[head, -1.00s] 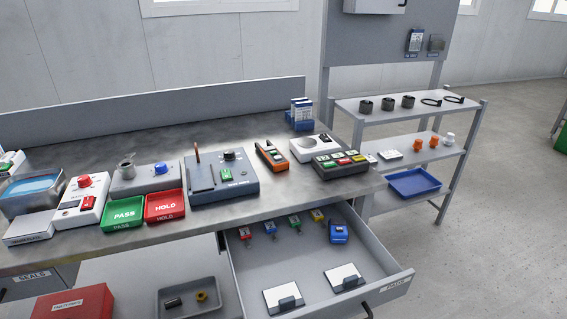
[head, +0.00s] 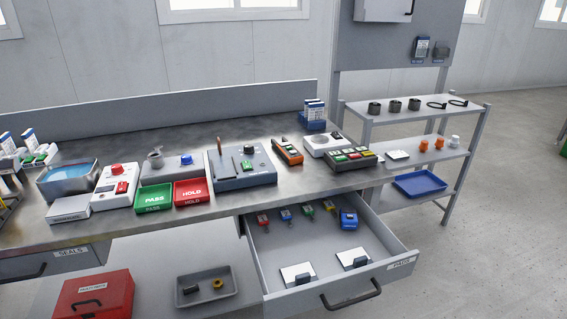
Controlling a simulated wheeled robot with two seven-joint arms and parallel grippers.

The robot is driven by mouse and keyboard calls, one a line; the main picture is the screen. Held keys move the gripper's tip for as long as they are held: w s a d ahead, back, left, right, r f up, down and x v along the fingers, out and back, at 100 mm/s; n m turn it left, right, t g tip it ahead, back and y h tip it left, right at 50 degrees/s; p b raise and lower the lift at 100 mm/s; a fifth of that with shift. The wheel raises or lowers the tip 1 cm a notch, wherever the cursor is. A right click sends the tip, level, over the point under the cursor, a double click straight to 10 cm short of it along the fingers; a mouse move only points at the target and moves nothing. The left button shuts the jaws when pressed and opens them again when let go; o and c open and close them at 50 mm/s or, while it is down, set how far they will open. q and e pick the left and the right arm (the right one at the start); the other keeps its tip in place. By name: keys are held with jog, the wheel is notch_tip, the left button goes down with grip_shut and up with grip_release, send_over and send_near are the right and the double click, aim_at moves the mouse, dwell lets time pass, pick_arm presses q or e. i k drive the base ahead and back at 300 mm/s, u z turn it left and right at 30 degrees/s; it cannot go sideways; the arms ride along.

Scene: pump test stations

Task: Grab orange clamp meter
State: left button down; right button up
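The orange clamp meter (head: 288,152) lies on the grey workbench (head: 310,182), toward its right end. It sits between a grey-blue test unit (head: 240,166) on its left and a white device with a round black top (head: 327,143) on its right. Nothing covers it. Neither of my grippers shows in the head view, so I cannot see their state.
An open drawer (head: 390,266) juts out below the bench's right part, holding coloured tags and white cards. A button panel (head: 353,158) stands right of the meter. Green PASS (head: 155,198) and red HOLD (head: 191,192) trays sit left. A shelf rack (head: 412,112) stands beyond.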

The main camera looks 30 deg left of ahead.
aim_at(292, 155)
jog(key=k, duration=0.3)
jog(key=u, duration=1.2)
